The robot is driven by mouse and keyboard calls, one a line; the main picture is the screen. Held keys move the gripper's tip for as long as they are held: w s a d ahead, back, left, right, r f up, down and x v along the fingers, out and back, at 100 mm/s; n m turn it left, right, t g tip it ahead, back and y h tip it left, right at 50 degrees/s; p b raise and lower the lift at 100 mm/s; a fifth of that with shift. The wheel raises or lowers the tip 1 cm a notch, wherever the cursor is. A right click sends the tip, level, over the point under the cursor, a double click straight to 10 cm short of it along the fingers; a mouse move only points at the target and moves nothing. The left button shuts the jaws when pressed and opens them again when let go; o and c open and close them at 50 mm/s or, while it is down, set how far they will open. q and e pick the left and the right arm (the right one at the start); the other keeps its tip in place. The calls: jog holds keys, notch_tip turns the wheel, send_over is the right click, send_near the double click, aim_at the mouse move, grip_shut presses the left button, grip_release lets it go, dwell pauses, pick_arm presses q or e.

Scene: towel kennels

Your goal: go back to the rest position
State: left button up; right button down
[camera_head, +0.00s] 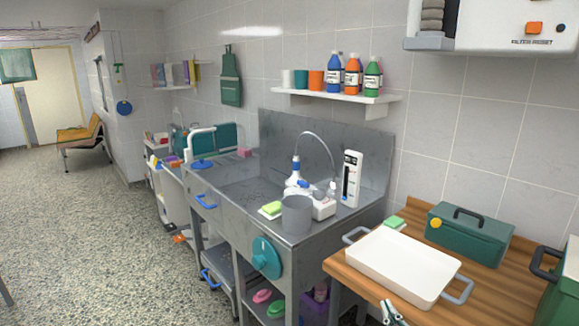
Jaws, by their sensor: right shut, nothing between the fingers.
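My right gripper (391,311) shows at the bottom edge of the head view, just in front of the wooden counter (352,272) and below the near side of the white tray (405,265). Only its finger end shows, and it is shut and empty. The rest of my right arm is out of the picture. My left gripper is not in view.
A green box (468,235) stands behind the white tray, and another green case (557,290) is at the far right. A steel sink unit (237,207) holds a grey cup (297,215). Open speckled floor (90,240) lies to the left.

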jog(key=s+a+f+g+y, duration=0.1)
jog(key=s+a+f+g, duration=0.1)
jog(key=s+f, duration=0.9)
jog(key=s+a+f+g+y, duration=0.1)
jog(key=s+f+g, duration=0.3)
jog(key=s+f, duration=0.8)
jog(key=shift+s+a+f+y, duration=0.15)
jog(key=shift+s+a+y, duration=0.25)
jog(key=shift+s, duration=0.35)
